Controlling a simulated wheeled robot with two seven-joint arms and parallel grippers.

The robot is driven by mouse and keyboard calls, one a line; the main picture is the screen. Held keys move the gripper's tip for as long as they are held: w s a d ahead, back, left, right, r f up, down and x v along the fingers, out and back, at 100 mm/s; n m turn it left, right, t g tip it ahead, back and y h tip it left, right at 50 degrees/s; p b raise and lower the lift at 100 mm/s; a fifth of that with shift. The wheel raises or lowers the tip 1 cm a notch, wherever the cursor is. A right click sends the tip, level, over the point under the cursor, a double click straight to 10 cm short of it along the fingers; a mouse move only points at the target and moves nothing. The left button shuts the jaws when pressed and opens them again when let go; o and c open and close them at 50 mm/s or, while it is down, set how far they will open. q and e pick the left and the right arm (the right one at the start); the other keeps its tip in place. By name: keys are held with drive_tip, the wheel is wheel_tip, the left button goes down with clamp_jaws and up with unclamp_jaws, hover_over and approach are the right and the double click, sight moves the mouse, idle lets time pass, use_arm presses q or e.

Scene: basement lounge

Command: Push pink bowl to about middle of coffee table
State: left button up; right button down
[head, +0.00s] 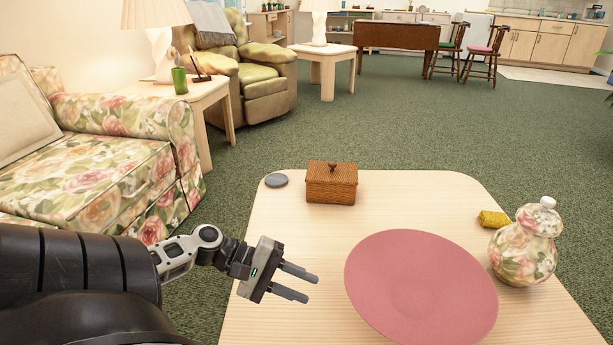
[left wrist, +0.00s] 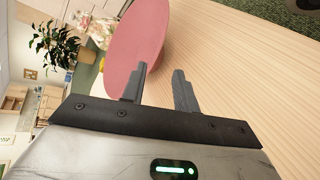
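The pink bowl (head: 423,288) is wide and shallow and sits on the near right part of the light wood coffee table (head: 275,235). In the head view it looks tilted. My left gripper (head: 300,284) is just left of the bowl, over the table, with its fingers apart and nothing between them. In the left wrist view the bowl (left wrist: 135,40) lies beyond the open fingers (left wrist: 158,85), and one fingertip overlaps its edge; I cannot tell whether they touch. My right gripper does not show.
A floral jar (head: 523,250) and a yellow item (head: 494,219) stand right of the bowl. The table's middle left is clear. A floral sofa (head: 100,160) stands left.

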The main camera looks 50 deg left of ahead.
sight(372, 314)
use_arm(q)
drive_tip(key=shift+s, duration=0.1)
idle(0.3)
